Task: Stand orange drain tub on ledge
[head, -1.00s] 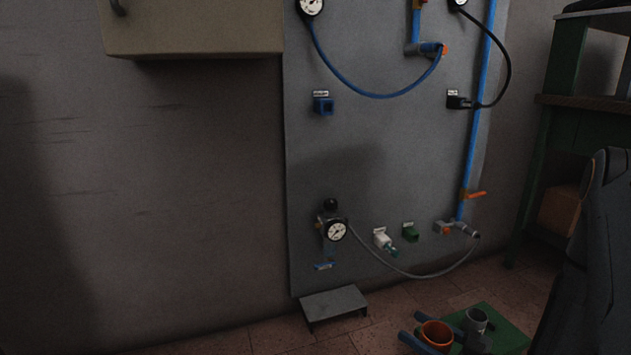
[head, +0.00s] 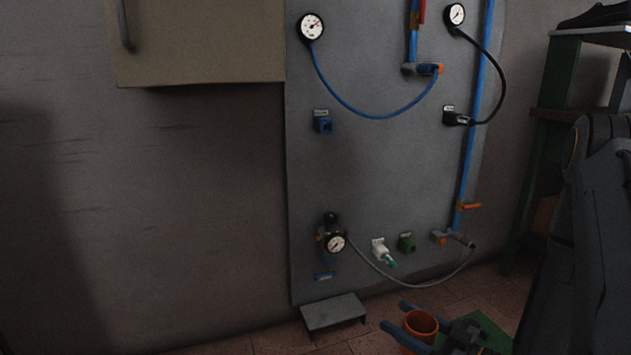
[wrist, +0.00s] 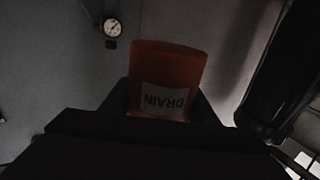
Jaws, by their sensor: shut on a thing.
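The orange drain tub (head: 420,323) is between the blue fingers of my gripper (head: 394,315) at the bottom of the head view. Its open rim faces up there. In the wrist view the tub (wrist: 167,65) stands out past my dark jaws (wrist: 165,120), with a white DRAIN label that reads upside down. My gripper is shut on the tub. A low grey ledge (head: 333,311) with a bare top sits at the foot of the wall panel, left of the tub. A gap shows between them in the picture.
The grey panel (head: 375,175) carries gauges, hoses and small fittings above the ledge. A green mat (head: 497,333) lies on the red tiled floor at the right, partly hidden by my gripper. A beige cabinet (head: 200,40) overhangs at upper left. A dark seat-like object (head: 600,240) stands at right.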

